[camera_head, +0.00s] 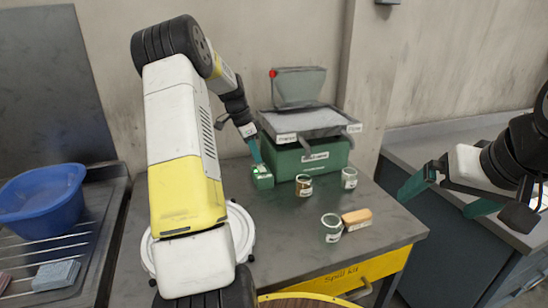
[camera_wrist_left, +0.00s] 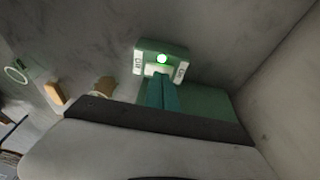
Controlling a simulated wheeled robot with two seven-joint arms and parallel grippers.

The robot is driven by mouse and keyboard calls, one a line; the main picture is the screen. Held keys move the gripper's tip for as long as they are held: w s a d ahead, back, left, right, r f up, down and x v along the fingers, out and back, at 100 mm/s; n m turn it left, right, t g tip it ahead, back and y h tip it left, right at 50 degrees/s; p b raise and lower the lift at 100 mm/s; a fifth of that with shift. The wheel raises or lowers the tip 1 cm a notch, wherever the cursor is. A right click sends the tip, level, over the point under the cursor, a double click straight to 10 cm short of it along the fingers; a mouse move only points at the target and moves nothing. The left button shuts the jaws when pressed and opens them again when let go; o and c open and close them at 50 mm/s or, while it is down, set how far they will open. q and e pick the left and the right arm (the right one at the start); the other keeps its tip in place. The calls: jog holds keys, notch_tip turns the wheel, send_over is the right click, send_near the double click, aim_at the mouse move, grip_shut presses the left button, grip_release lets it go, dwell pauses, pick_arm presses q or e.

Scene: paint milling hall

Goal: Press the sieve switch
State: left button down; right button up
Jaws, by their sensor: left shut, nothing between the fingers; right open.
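The sieve switch is a small green box (camera_head: 263,180) on the counter, left of the sieve's green base. It has a lit green lamp on it. In the left wrist view the switch box (camera_wrist_left: 148,49) shows its green lamp and a white label on each side. My left gripper (camera_head: 258,162) is shut and empty, its teal fingertips at the switch box; in the left wrist view the fingertips (camera_wrist_left: 163,78) reach the box's pale front part. Whether they press it I cannot tell. The sieve (camera_head: 305,125) stands behind. My right gripper (camera_head: 443,192) is open and empty at the right.
Several small labelled jars, one of them brown (camera_head: 304,185), stand on the counter, with an orange-brown block (camera_head: 357,217) in front. A blue basin (camera_head: 42,202) sits on a rack at the left. A yellow drawer (camera_head: 345,277) is below the counter.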

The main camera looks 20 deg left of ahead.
pick_arm(q)
jog(key=shift+v, duration=2.75)
notch_tip(320, 180, up, 7)
send_over(261, 169)
jog(key=s+a, duration=0.2)
jog(key=a, duration=0.1)
jog(key=shift+w+a+f, duration=0.2)
jog(key=shift+f, duration=0.1)
jog(key=x, duration=1.3)
jog(key=shift+s+a, duration=0.25)
jog(key=shift+s, duration=0.15)
jog(key=shift+f, duration=0.55)
